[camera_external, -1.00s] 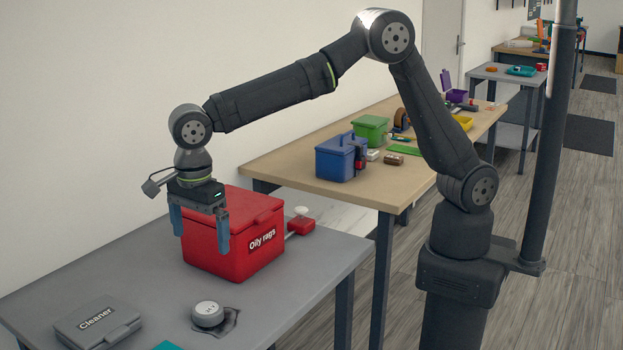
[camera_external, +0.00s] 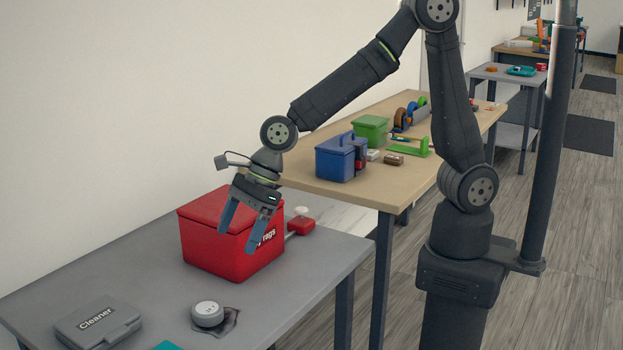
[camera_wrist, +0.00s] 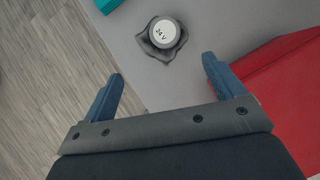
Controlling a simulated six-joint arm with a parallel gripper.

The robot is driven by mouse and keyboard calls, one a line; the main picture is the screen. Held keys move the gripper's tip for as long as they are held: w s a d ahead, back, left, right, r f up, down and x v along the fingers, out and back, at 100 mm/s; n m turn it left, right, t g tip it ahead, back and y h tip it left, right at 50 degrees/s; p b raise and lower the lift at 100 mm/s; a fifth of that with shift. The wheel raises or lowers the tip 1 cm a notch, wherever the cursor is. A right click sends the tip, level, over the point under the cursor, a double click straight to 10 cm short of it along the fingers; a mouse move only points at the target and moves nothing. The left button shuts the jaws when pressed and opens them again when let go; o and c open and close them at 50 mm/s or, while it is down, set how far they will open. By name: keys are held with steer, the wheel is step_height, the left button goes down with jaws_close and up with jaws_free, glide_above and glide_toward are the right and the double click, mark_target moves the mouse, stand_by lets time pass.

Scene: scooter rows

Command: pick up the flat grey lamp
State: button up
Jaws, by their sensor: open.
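The flat grey lamp (camera_external: 208,313) appears to be the round, light-topped puck near the front of the grey table. In the wrist view the puck (camera_wrist: 164,32) shows a "24 V" mark on its top. It sits on a crumpled dark grey cloth (camera_external: 232,325). My gripper (camera_external: 240,238) is open and empty, tilted, in front of the red box and above the tabletop. In the wrist view the puck lies beyond and between my two blue fingers (camera_wrist: 162,70), apart from them.
A red box (camera_external: 215,255) labelled "rags", partly hidden by my gripper, stands behind the puck. A grey "Cleaner" case (camera_external: 98,325) lies to the left. A teal item (camera_external: 166,346) is at the bottom edge. A red item with a pale top (camera_external: 301,225) is beside the box.

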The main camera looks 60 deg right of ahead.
mark_target(208, 307)
steer(key=shift+m+t, duration=0.3)
steer(key=shift+m, duration=0.1)
steer(key=x, duration=1.7)
steer(key=shift+s+d+f, duration=0.2)
steer(key=shift+d, duration=0.15)
steer(key=shift+y, duration=0.3)
steer(key=c, duration=1.1)
